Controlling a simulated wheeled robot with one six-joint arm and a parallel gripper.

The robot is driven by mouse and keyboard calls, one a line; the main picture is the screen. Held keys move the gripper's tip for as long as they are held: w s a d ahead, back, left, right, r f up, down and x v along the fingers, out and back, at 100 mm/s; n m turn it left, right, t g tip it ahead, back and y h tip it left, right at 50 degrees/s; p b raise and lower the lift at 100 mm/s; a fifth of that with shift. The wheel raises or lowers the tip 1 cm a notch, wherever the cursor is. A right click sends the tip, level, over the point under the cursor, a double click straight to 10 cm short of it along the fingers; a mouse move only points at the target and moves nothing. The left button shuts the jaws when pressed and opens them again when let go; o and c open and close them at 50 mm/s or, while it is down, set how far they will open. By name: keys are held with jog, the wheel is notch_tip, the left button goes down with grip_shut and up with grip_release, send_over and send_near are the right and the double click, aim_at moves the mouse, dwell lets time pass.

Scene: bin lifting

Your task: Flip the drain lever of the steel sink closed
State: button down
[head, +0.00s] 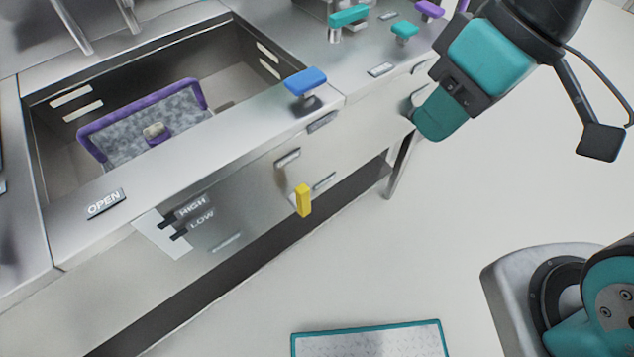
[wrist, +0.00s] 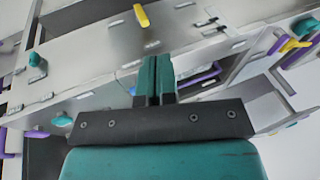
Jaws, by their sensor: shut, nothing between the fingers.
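The steel sink (head: 235,120) is an open rectangular basin set in a steel counter, at the left in the head view. A yellow lever (head: 303,200) stands out from its front panel, pointing roughly up and down; a yellow lever (wrist: 141,15) also shows at the top of the wrist view. A blue lever (head: 305,80) sits on the rim. I cannot tell from labels which one works the drain. My gripper (head: 430,125) is shut and empty, to the right of both levers and apart from them. Its teal fingers (wrist: 156,72) are together in the wrist view.
A purple-rimmed basket (head: 140,120) is inside the basin. OPEN (head: 105,203) and HIGH/LOW (head: 190,215) labels mark the sink. Teal handles (head: 348,17) stand on the counter behind. A teal-edged mat (head: 370,342) lies on the floor.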

aim_at(299, 197)
jog(key=w+f+y+b, duration=0.1)
jog(key=w+f, duration=0.4)
jog(key=f, duration=0.3)
jog(key=w+a+f+y+b, duration=0.1)
jog(key=w+f, duration=0.4)
jog(key=f, duration=0.4)
jog(key=w+f+y+b, duration=0.1)
jog(key=w+f, duration=0.5)
jog(key=f, duration=0.2)
jog(key=shift+a+f+n+t+b, duration=0.25)
jog(key=shift+n+t+b, duration=0.05)
jog(key=shift+n+b, duration=0.1)
jog(key=s+a+f+p, duration=0.1)
jog(key=a+f, duration=0.7)
jog(key=a, duration=0.1)
jog(key=shift+s+a, duration=0.2)
jog(key=shift+s, duration=0.2)
jog(key=shift+r+p, duration=0.1)
jog(key=shift+p, duration=0.25)
